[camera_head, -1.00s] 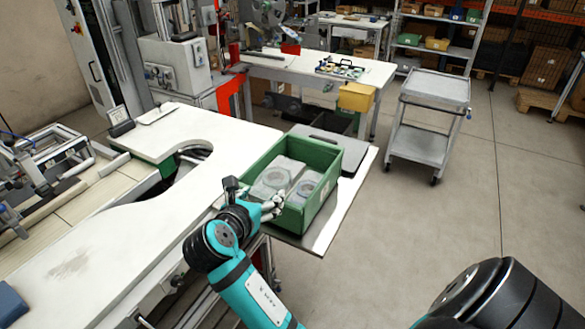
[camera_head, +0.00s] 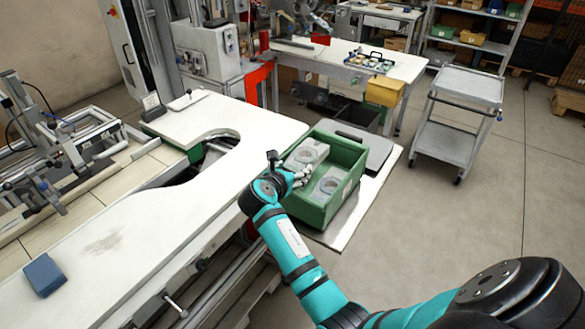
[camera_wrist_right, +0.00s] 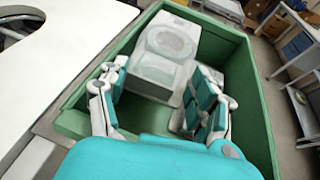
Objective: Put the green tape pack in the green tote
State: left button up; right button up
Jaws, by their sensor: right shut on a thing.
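The green tote (camera_head: 328,208) stands at the end of the white worktable, and its walls also surround the right wrist view (camera_wrist_right: 262,110). Two pale grey, clear-looking packs with round reels show in it: one toward the back left (camera_head: 308,151) and one nearer the front right (camera_head: 331,186). My right gripper (camera_head: 299,178) is at the tote's left side. Another pack lies partly hidden under the right finger. No green shows on either pack. My left gripper is out of view.
The white worktable (camera_head: 150,235) has a curved cutout and a blue block (camera_head: 44,275). A dark grey lid-like panel (camera_head: 362,146) lies behind the tote. A grey cart (camera_head: 455,120) stands on open floor to the right.

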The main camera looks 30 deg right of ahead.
jog(key=shift+s+a+f, duration=0.15)
jog(key=shift+s+f, duration=0.05)
jog(key=shift+f, duration=0.5)
jog(key=o, duration=1)
jog(key=shift+f, duration=0.15)
jog(key=shift+r, duration=0.2)
jog(key=shift+s+a+r, duration=0.1)
jog(key=shift+a+r, duration=0.15)
jog(key=shift+r, duration=0.05)
jog(key=shift+r+b+v, duration=0.2)
jog(key=shift+b+v, duration=0.3)
jog(key=shift+v, duration=2.35)
jog(key=shift+r+b+v, duration=0.25)
jog(key=shift+b+v, duration=0.25)
jog(key=shift+v, duration=2.35)
jog(key=shift+d, duration=0.15)
